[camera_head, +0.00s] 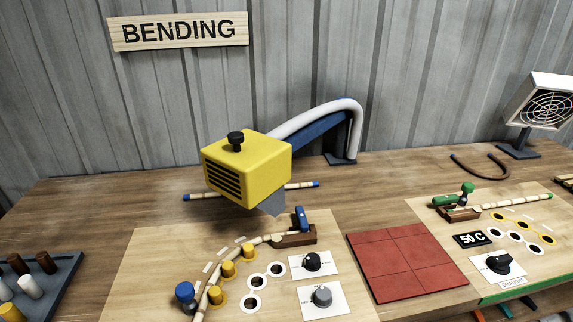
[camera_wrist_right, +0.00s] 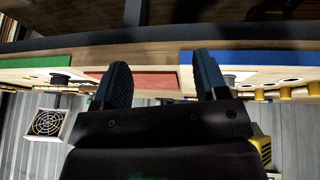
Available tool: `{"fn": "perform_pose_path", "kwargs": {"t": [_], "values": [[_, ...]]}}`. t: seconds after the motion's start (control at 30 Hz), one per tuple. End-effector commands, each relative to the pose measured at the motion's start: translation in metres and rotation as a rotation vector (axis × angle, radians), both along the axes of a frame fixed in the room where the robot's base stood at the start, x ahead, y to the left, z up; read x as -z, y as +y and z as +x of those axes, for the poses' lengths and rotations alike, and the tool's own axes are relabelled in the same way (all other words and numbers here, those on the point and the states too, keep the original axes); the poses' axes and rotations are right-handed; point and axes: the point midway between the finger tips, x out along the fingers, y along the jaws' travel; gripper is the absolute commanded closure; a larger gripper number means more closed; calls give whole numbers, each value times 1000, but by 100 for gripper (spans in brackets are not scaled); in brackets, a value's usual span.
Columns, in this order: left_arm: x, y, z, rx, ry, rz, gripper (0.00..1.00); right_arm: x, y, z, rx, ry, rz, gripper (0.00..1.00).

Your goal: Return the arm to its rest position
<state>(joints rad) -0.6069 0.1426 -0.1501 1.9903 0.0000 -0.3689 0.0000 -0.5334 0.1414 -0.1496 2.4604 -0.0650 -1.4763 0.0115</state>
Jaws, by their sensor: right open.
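My right gripper (camera_wrist_right: 161,66) shows in the right wrist view, with its two dark blue-grey fingers spread wide apart. Nothing is between the fingers; the gap shows only the bench edge and a red tiled mat (camera_wrist_right: 145,79) behind it. The gripper is in front of the bench and apart from it. My left gripper is in neither view.
The wooden bench (camera_head: 85,212) carries a bending board (camera_head: 140,270) with yellow pegs and a curved rattan strip. A yellow heater box (camera_head: 262,165) on a bent arm hangs above it. A fan (camera_head: 540,102) stands back right. A dark peg tray (camera_head: 62,280) is at left.

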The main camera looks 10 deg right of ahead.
Motion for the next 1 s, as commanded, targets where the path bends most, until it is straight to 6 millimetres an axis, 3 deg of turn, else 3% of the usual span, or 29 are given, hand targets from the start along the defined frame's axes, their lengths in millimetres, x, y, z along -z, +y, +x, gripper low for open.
{"fn": "perform_pose_path", "kwargs": {"t": [0.23, 0.67, 1.0], "values": [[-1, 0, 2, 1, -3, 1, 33, 10, 0, -33, 29, 129, 62, 33], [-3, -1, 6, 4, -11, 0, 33, 37, -1, -5, 4, -22, 59, 33], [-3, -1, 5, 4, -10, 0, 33, 76, -1, 27, -35, -256, 63, 33]]}}
